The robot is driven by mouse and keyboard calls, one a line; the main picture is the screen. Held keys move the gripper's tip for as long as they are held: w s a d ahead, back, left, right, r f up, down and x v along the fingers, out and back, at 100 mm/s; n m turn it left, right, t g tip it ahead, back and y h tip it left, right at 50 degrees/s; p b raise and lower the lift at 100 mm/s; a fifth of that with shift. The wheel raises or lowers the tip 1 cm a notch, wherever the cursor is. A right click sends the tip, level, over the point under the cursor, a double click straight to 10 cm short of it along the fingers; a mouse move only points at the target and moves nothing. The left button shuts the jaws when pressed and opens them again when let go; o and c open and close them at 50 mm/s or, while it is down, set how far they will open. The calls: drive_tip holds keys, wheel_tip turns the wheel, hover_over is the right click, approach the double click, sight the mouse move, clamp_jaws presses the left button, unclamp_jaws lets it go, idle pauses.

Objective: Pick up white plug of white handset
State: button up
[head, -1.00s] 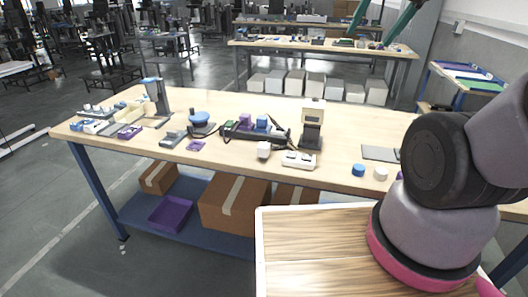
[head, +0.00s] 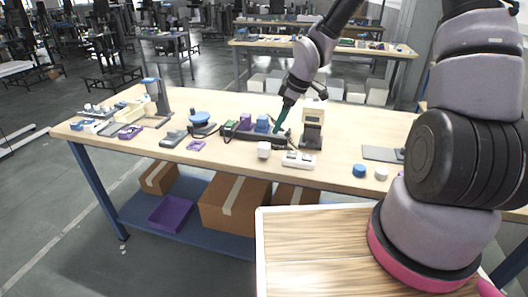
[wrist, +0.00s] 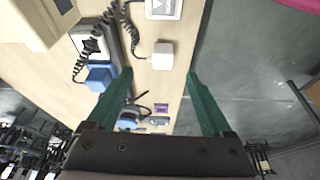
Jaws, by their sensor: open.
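A small white block (head: 264,149), which looks like the white plug, stands near the front edge of the bench. It also shows in the wrist view (wrist: 163,55), just beyond my fingertips and between their lines, with a short stub on its left side. The white device (head: 298,160) to its right, partly cut off in the wrist view (wrist: 163,9), may be the handset; I cannot tell surely. My gripper (wrist: 158,74) is open and empty, with green fingers apart. In the head view my gripper (head: 280,118) is over the bench, behind the white block.
A blue block (head: 263,123) and a purple block (head: 245,121) sit on a dark base close by, with black coiled cord (wrist: 84,58). A beige-topped upright device (head: 313,113) stands to the right. Bare bench top lies left of the white block; the front edge is near.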

sight(265, 145)
drive_tip(key=shift+n+y, duration=0.4)
drive_tip(key=x, duration=0.3)
drive_tip(key=a+x, duration=0.1)
drive_tip(key=x, duration=0.3)
drive_tip(key=shift+s+a+f, duration=0.15)
drive_tip(key=shift+s, duration=0.05)
drive_tip(key=shift+w+d+x, duration=0.1)
drive_tip(key=shift+d+x, duration=0.05)
drive_tip(key=shift+x, duration=1.2)
drive_tip(key=shift+w+d+x, duration=0.1)
drive_tip(key=shift+x, duration=1.25)
drive_tip(key=c, duration=1.3)
drive_tip(key=shift+r, duration=5)
drive_tip(key=shift+c, duration=0.2)
